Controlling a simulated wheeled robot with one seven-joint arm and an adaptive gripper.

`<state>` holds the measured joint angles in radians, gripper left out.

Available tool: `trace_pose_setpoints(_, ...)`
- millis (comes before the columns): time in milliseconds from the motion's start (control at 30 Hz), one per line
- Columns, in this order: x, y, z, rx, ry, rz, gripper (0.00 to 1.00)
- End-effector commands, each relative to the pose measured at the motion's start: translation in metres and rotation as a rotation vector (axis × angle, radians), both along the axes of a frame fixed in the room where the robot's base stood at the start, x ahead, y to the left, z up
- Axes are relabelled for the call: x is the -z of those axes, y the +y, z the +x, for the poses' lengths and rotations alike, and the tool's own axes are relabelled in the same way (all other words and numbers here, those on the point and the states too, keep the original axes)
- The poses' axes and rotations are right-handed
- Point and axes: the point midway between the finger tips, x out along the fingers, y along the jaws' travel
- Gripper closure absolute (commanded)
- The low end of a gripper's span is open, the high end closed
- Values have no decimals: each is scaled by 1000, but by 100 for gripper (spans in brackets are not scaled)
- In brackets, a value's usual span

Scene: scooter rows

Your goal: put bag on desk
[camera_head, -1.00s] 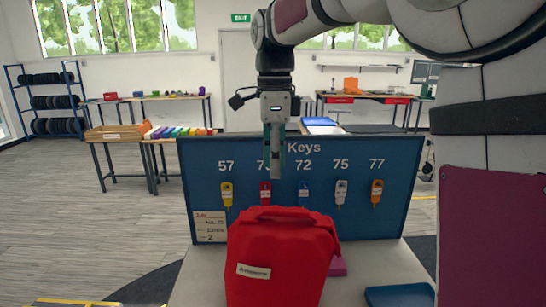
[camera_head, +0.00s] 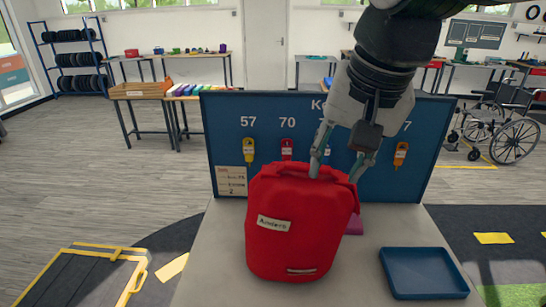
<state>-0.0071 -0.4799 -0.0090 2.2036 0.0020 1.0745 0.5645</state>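The red bag (camera_head: 300,225) stands upright on the light grey desk (camera_head: 390,228), in front of the blue key board. It has a white label on its front and a handle strap across its top. My gripper (camera_head: 335,172) reaches down from the upper right to the bag's top right part. Its two fingers are spread apart. The left finger is over the bag's top and the right finger is by its right edge. I cannot tell whether either finger touches the bag.
The blue key board (camera_head: 228,125) with several hanging keys stands behind the bag. An empty blue tray (camera_head: 462,293) lies on the desk at the right. A pink item (camera_head: 355,224) lies partly hidden beside the bag. A wheelchair (camera_head: 512,130) stands at the back right.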

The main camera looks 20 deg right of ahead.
Motion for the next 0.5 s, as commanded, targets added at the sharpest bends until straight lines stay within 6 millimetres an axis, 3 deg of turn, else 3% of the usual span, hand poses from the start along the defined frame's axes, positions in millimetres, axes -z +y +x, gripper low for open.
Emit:
trace_pose_setpoints(33, 7, 0, -14, -86, -30, -33, 62)
trace_pose_setpoints(200, 31, 0, -45, -355, -105, -153, 62)
trace_pose_setpoints(500, 48, 0, -61, -520, -147, -237, 62)
